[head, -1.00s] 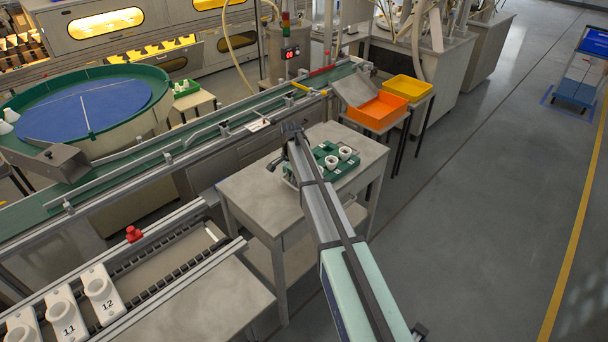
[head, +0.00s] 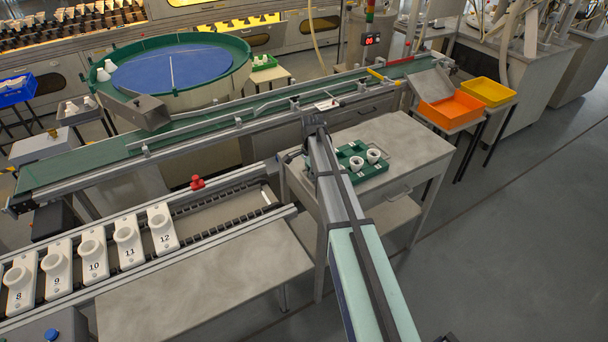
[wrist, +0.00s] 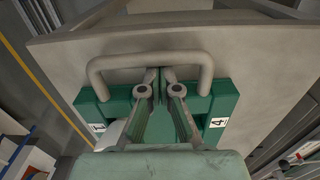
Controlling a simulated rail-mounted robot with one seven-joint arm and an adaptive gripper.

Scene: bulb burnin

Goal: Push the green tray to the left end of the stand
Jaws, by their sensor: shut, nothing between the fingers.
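The green tray (head: 373,171) lies on top of the grey stand (head: 420,147), partly hidden behind my arm. Two white cups (head: 374,156) stand on its visible part in the head view. In the wrist view the green tray (wrist: 222,104) shows on both sides of my fingers, with small number labels. My gripper (wrist: 160,76) is shut and empty, over the tray's middle in that view. Whether it touches the tray is unclear.
A green conveyor (head: 200,140) runs behind the stand. Orange (head: 450,108) and yellow (head: 487,92) bins stand to the right. A rail with numbered white holders (head: 125,240) lies at left front. The stand's top right of the tray is clear.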

